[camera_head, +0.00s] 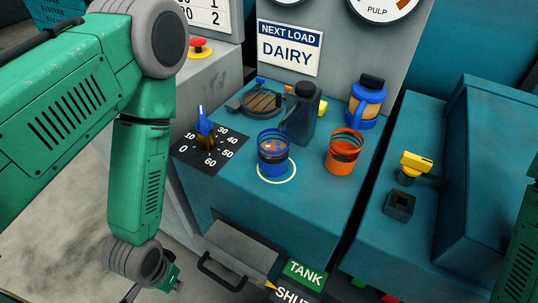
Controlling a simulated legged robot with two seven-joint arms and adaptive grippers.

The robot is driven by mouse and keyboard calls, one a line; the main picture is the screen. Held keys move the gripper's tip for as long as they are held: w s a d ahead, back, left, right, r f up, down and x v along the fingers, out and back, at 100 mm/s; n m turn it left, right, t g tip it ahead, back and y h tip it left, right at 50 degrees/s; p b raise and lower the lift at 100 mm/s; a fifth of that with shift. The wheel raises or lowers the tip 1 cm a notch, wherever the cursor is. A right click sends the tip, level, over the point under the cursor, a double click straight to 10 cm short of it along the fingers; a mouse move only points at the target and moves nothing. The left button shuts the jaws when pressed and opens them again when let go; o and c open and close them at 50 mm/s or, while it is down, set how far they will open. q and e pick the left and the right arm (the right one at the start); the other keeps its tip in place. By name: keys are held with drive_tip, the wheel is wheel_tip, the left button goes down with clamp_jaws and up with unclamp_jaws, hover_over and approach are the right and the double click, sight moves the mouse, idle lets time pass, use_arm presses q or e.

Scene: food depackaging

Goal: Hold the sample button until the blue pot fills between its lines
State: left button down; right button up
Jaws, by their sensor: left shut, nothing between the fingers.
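The blue pot (272,160) stands upright inside a white ring on the teal bench top. Dark bands run around its upper part, and something brownish shows inside; its level against the lines is too small to read. A dark grey spout-like unit (302,112) with a yellow part (322,107) stands just behind it. I cannot tell for sure which part is the sample button. My left gripper (172,283) is low, near the bottom edge, left of and well below the pot. It is shut and empty. My right gripper is out of view.
An orange pot (342,158) and a blue jug (368,103) stand right of the blue pot. A dial with a blue pointer (202,122) is left. A red button (199,46) sits farther back. A drawer handle (221,279) juts from the front. A yellow lever (416,162) stands right.

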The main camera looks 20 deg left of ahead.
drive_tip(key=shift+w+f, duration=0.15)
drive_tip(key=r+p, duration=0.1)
drive_tip(key=p, duration=0.1)
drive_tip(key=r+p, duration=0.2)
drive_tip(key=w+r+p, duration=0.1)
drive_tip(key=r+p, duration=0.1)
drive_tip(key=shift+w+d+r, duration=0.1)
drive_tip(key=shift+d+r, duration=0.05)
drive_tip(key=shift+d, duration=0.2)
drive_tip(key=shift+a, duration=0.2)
